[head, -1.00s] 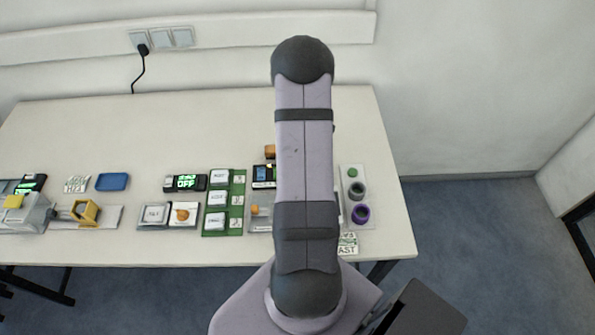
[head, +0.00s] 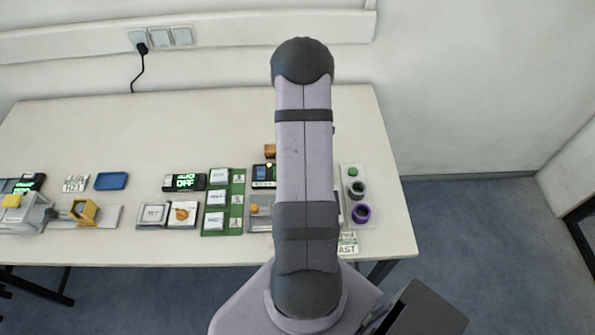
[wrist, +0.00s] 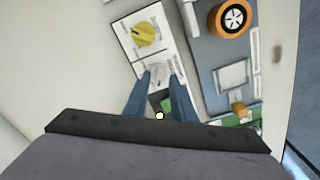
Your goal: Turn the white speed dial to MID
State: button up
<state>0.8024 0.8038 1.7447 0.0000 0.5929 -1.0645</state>
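In the wrist view, the white speed dial (wrist: 158,71) sits on a white panel (wrist: 131,57), below a yellow knob (wrist: 146,34). My gripper (wrist: 160,77) has its two blue-grey fingers apart, with the tips on either side of the white dial. I cannot tell whether they touch it. The lettering around the dial is too blurred to read, so its setting is unclear. In the head view, my own arm covers the middle of the workspace, and the dial and gripper are hidden.
A grey module with an orange wheel (wrist: 233,18) and a small orange block (wrist: 239,109) lies right of the panel in the wrist view. In the head view, a green board (head: 237,200) stands left of my arm and a tray with rings (head: 352,172) right. The back table is clear.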

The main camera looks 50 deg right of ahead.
jog(key=shift+f+b, duration=0.7)
jog(key=shift+f, duration=0.35)
jog(key=shift+r, duration=0.15)
dwell(0.3)
grip_shut()
